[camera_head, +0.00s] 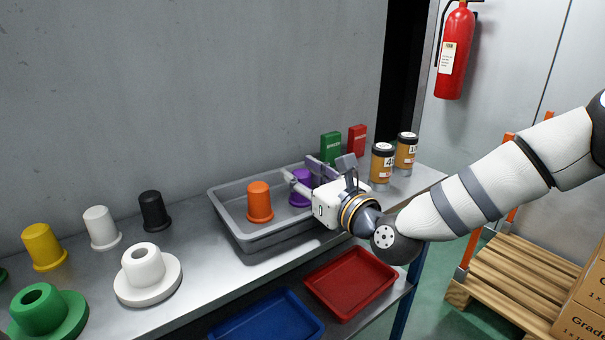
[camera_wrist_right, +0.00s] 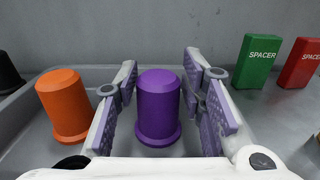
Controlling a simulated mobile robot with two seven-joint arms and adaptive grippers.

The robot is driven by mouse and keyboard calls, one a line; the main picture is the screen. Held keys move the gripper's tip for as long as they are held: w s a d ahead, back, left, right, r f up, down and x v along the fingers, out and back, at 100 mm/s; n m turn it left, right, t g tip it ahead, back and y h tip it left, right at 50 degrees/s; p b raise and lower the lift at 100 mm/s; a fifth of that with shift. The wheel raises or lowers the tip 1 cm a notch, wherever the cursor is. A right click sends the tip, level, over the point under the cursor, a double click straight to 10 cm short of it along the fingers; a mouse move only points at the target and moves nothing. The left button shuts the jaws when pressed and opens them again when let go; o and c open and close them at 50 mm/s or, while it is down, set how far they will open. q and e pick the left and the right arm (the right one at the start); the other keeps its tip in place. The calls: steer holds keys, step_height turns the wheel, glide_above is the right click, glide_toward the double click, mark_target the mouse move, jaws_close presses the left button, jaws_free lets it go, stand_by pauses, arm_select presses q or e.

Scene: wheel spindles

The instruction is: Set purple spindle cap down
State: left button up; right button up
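The purple spindle cap (camera_wrist_right: 158,105) stands upright in the grey tray, between the two spread fingers of my right gripper (camera_wrist_right: 160,108). In the wrist view a gap shows on each side of the cap, so the fingers do not touch it. In the head view the purple cap (camera_head: 300,187) is partly hidden by my right gripper (camera_head: 312,178). The orange spindle cap (camera_head: 259,202) stands upright in the grey tray (camera_head: 232,218), to the left of the purple one. My left gripper is not in view.
Yellow (camera_head: 43,247), white (camera_head: 101,228) and black (camera_head: 154,211) caps stand left of the tray. Green (camera_head: 331,147) and red (camera_head: 357,140) spacer boxes stand behind it, with orange cans (camera_head: 382,163) to the right. A red bin (camera_head: 350,282) sits on the lower shelf.

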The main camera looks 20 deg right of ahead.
steer(key=shift+o, duration=0.4)
steer(key=shift+r, duration=0.1)
steer(key=shift+r, duration=0.1)
steer(key=shift+s+d, duration=0.1)
steer(key=shift+s, duration=0.15)
steer(key=p+v, duration=0.1)
steer(key=v, duration=1)
steer(key=shift+s, duration=0.25)
steer(key=shift+d, duration=0.1)
